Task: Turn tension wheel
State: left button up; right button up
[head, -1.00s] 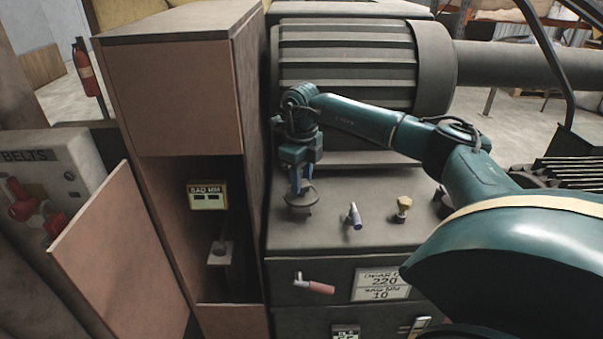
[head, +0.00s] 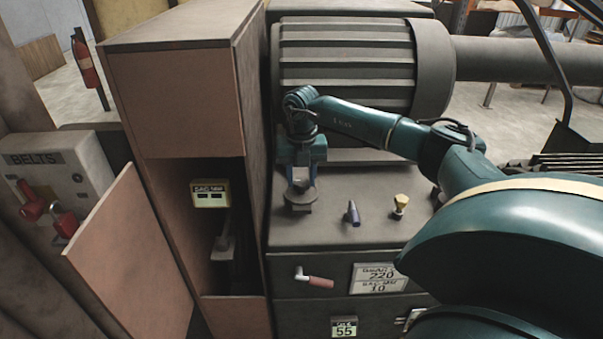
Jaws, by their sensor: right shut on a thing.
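The tension wheel looks to be the small dark grey wheel (head: 300,199) on top of the grey machine cabinet. My right gripper (head: 301,186) reaches down to it from above, with its arm coming in from the right. It is shut on the wheel, and its fingers hide part of the wheel's top. My left gripper is not in view.
An open brown door (head: 130,262) and a display (head: 210,194) are at left.

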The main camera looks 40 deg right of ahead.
aim_at(302, 182)
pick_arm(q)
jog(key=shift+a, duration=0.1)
pick_arm(e)
jog(key=shift+m, duration=1.7)
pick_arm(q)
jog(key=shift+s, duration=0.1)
pick_arm(e)
jog(key=o, duration=1)
pick_arm(q)
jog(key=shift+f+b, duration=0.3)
jog(key=shift+b, duration=0.45)
pick_arm(e)
notch_tip(302, 182, up, 13)
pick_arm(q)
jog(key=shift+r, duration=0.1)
pick_arm(e)
jog(key=shift+r, duration=0.1)
jog(key=shift+s, duration=0.1)
